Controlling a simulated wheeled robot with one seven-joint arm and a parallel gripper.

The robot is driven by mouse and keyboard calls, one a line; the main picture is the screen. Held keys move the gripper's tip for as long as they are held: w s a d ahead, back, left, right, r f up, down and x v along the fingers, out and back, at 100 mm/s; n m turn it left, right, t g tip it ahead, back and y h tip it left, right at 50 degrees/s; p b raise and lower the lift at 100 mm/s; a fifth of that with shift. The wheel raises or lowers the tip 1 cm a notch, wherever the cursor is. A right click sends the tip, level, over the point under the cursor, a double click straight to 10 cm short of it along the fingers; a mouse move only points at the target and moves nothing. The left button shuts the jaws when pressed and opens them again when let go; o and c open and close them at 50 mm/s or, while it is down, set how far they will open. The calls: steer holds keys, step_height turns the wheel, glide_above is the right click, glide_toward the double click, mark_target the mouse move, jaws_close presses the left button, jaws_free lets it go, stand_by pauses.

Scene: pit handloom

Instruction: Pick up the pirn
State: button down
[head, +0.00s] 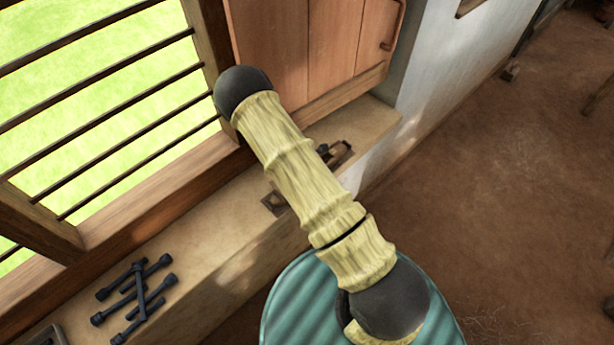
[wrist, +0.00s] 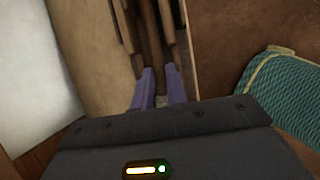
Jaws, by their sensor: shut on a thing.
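My gripper (wrist: 159,88) shows in the wrist view, with two purple fingers closed around a small, dull grey-brown thing, which I take to be the pirn (wrist: 160,101). Only a little of it shows between the fingers. Just beyond the fingertips, long dark brown wooden pieces (wrist: 150,28) lie on the tan ledge. In the head view my arm hides the gripper. A dark wooden item (head: 336,153) shows beside the arm on the ledge.
Several dark blue spindle-like pieces (head: 135,296) lie in a pile on the ledge (head: 215,265) at lower left. A barred window and wooden shutters stand behind the ledge. The brown floor at right is mostly clear.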

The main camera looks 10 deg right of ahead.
steer(key=shift+s+f, duration=0.35)
steer(key=shift+s, duration=0.15)
steer(key=shift+w+r, duration=0.15)
steer(key=shift+r, duration=0.2)
step_height(320, 180, up, 10)
steer(key=b, duration=0.1)
steer(key=shift+w+f, duration=0.15)
steer(key=shift+w, duration=0.1)
